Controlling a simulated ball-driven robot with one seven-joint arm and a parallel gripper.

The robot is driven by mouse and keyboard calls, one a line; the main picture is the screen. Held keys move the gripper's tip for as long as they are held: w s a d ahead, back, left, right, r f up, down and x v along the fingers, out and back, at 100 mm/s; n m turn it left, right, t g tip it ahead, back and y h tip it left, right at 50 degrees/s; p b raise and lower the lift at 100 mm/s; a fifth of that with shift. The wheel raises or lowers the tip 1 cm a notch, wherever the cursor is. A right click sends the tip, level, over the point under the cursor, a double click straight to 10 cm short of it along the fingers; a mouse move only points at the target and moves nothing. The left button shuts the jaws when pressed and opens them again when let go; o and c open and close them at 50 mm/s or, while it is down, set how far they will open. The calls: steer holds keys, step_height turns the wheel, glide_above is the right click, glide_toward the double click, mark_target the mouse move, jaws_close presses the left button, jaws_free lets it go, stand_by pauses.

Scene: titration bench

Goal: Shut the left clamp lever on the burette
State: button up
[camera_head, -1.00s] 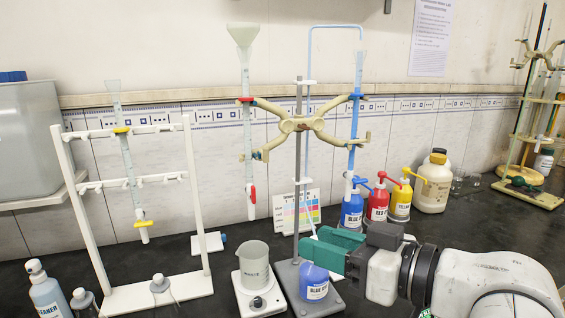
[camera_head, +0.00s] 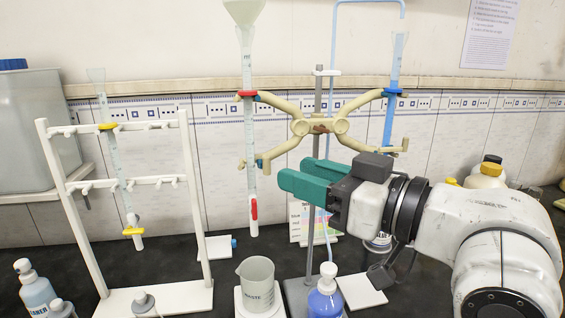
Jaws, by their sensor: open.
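The cream double burette clamp (camera_head: 319,125) is fixed on the grey rod (camera_head: 317,90) of the stand. Its left lever (camera_head: 275,151) slants down and left, its end beside the left burette (camera_head: 249,140). The upper left arm reaches the burette near the red collar (camera_head: 247,94). The burette is clear and upright, with a red stopcock (camera_head: 253,209) below. My gripper (camera_head: 296,177) is open and empty, with green fingers pointing left. In the picture it lies just below the clamp's left lever. I cannot tell its depth from the lever.
A funnel (camera_head: 245,12) tops the left burette. A blue-filled burette (camera_head: 390,115) stands at the right clamp arms. Below are a waste beaker (camera_head: 256,280) and a blue dye bottle (camera_head: 325,302). A white rack (camera_head: 196,200) with a tilted burette is at left.

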mark_target(264, 159)
steer(key=x, duration=0.4)
steer(key=shift+w+a, duration=0.2)
steer(key=shift+a, duration=0.15)
jaws_close()
